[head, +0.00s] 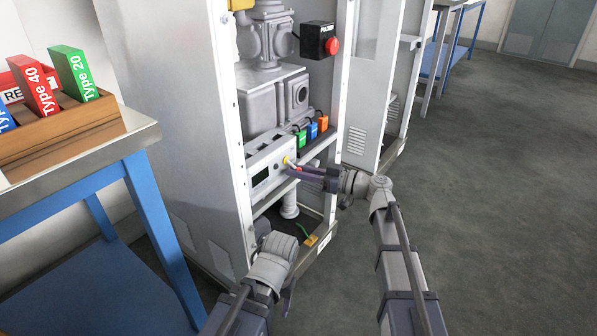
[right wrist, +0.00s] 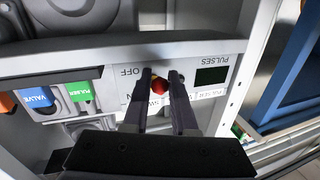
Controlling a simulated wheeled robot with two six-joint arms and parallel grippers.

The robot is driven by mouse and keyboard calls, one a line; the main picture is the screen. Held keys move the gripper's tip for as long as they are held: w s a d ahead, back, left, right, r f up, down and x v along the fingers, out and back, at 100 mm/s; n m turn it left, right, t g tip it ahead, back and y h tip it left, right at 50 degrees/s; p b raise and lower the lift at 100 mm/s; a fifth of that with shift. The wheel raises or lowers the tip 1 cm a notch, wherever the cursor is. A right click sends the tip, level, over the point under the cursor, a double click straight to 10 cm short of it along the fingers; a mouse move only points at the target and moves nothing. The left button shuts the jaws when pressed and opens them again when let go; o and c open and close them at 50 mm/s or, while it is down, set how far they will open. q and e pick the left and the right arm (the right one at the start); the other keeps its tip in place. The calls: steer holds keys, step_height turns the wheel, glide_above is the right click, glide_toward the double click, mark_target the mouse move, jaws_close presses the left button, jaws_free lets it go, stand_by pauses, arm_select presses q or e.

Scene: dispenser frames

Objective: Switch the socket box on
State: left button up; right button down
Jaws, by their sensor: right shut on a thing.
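The socket box appears to be the light grey box (head: 269,161) inside the open cabinet, with a dark display and a yellow-and-red switch area on its front. In the right wrist view its panel (right wrist: 205,50) reads upside down, with the words "OFF" and "PULSES" beside a red knob (right wrist: 160,83). My right gripper (head: 300,168) reaches in from the right and is shut on the red knob. Its two dark fingers (right wrist: 161,88) stand either side of the knob. My left gripper (head: 288,284) is low in front of the cabinet, and its fingers are mostly hidden.
Green, blue and orange plugs (head: 312,130) sit beside the box. A black box with a red button (head: 320,41) is mounted above. A blue-legged table (head: 143,130) with a wooden rack of coloured blocks stands left. Floor at the right is clear.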

steer(key=shift+r+p, duration=0.3)
steer(key=shift+p, duration=0.3)
step_height(320, 180, up, 3)
steer(key=g+h+p, duration=0.1)
steer(key=h+p, duration=0.1)
steer(key=p, duration=0.3)
steer(key=m+g+h+p, duration=0.1)
steer(key=h+p, duration=0.2)
steer(key=p, duration=0.3)
steer(key=g+h+p, duration=0.1)
steer(key=h+p, duration=0.1)
steer(key=p, duration=0.4)
steer(key=shift+r+m+g+h, duration=0.15)
steer(key=shift+m+g+h, duration=0.15)
steer(key=shift+m+g, duration=0.1)
steer(key=shift+g+h+p, duration=0.4)
steer(key=shift+h+p, duration=0.1)
steer(key=shift+p, duration=0.6)
steer(key=c, duration=0.7)
jaws_free()
